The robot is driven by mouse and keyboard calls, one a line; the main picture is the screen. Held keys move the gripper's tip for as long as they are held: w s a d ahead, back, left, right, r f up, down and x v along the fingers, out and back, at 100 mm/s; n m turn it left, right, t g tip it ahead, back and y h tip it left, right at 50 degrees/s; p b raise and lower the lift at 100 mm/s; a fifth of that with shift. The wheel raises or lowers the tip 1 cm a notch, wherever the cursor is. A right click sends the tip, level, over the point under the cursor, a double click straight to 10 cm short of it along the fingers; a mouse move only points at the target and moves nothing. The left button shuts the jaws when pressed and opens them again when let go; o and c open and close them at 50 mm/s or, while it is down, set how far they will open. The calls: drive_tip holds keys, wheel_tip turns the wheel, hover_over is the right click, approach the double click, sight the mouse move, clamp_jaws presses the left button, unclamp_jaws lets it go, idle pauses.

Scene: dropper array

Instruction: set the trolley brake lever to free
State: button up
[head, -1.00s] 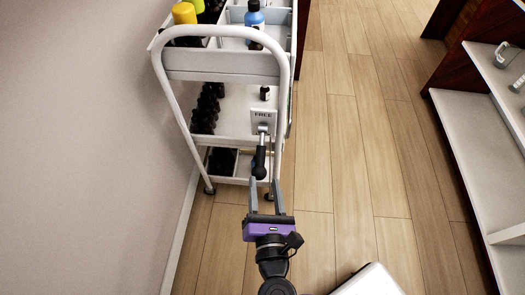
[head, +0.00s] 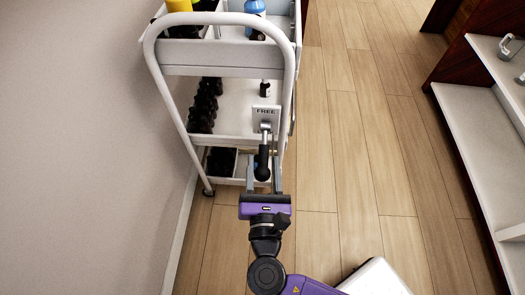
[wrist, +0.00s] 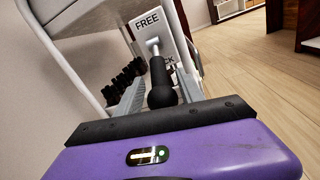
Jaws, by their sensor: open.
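The trolley brake lever (head: 263,160) has a metal shaft and a black, round-ended handle, and hangs down from a pale plate (head: 265,112) marked FREE at its top. In the wrist view, the lever (wrist: 160,85) points toward me, below the word FREE; a partly hidden word ending in "CK" shows lower on the plate (wrist: 148,24). My gripper (head: 264,172) is open, with a grey finger on either side of the black handle. In the wrist view, the gripper (wrist: 158,88) has visible gaps beside the handle. I cannot tell whether either finger touches it.
The white trolley (head: 158,62) stands beside the wall at left, with dark bottles (head: 203,105) and a blue bottle (head: 255,8) on its shelves. A low white shelf unit (head: 465,150) stands at right.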

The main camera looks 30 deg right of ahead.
sight(263, 152)
drive_tip(key=shift+b+x, duration=0.45)
drive_tip(key=shift+x, duration=1.75)
drive_tip(key=shift+c, duration=0.3)
clamp_jaws()
